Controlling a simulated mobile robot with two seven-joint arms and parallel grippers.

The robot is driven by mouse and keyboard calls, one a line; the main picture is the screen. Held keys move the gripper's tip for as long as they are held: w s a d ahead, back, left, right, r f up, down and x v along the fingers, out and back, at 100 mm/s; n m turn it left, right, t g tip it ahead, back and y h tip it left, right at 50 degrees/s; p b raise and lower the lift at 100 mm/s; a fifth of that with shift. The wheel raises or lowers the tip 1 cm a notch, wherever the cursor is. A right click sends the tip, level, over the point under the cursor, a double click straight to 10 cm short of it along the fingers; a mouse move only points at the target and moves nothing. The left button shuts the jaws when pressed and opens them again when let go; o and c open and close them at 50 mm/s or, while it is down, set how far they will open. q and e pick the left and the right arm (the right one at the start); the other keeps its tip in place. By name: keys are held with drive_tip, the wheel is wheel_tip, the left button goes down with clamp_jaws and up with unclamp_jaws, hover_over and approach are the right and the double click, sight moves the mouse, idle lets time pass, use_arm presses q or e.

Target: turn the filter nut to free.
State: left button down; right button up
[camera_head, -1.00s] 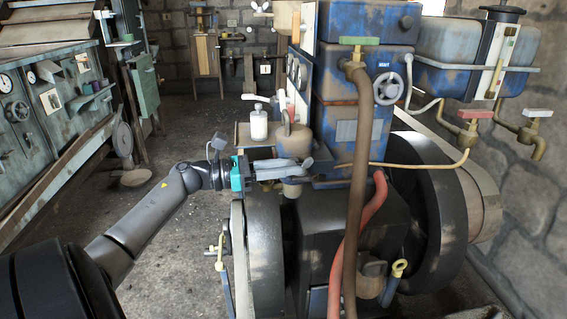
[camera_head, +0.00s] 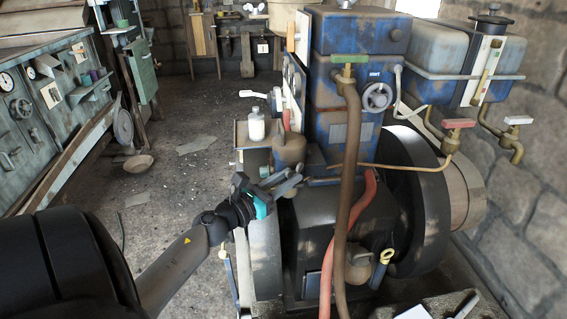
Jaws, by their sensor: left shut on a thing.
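My left gripper (camera_head: 291,183) reaches in from the lower left with its teal-marked wrist, and its grey fingers slant up to the right. It is shut at the underside of the brownish-grey filter body (camera_head: 290,148) on the engine's left side. The filter nut is hidden by the fingers, so its turn cannot be seen. My right gripper is not in view.
The blue engine housing (camera_head: 322,110) stands just right of the gripper. A brown hose (camera_head: 345,200) and a red hose (camera_head: 368,195) run down its front. A white bottle (camera_head: 256,126) stands on a ledge above the gripper. Open floor (camera_head: 175,190) lies to the left.

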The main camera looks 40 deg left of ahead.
use_arm(q)
drive_tip(key=n+y+p, duration=0.1)
drive_tip(key=y, duration=0.1)
drive_tip(key=d+n+y+p, duration=0.1)
drive_tip(key=n+y, duration=0.1)
drive_tip(key=shift+f+g+y+p, duration=0.1)
drive_tip(key=shift+g+y+p, duration=0.2)
drive_tip(key=shift+y+p, duration=0.1)
drive_tip(key=shift+w+d+n+g+y, duration=0.15)
drive_tip(key=shift+n+g+y, duration=0.95)
drive_tip(key=shift+y, duration=0.45)
drive_tip(key=shift+w+d+n+g+y, duration=0.2)
drive_tip(key=shift+n+g+y, duration=0.65)
drive_tip(key=shift+n+y, duration=0.6)
drive_tip(key=shift+w+d+n+g+y, duration=0.15)
drive_tip(key=shift+n+g+y, duration=0.85)
drive_tip(key=shift+y, duration=0.7)
drive_tip(key=shift+n+g, duration=0.25)
drive_tip(key=c, duration=1)
unclamp_jaws()
drive_tip(key=shift+o, duration=0.3)
drive_tip(key=shift+w+a, duration=0.1)
drive_tip(key=shift+w, duration=0.05)
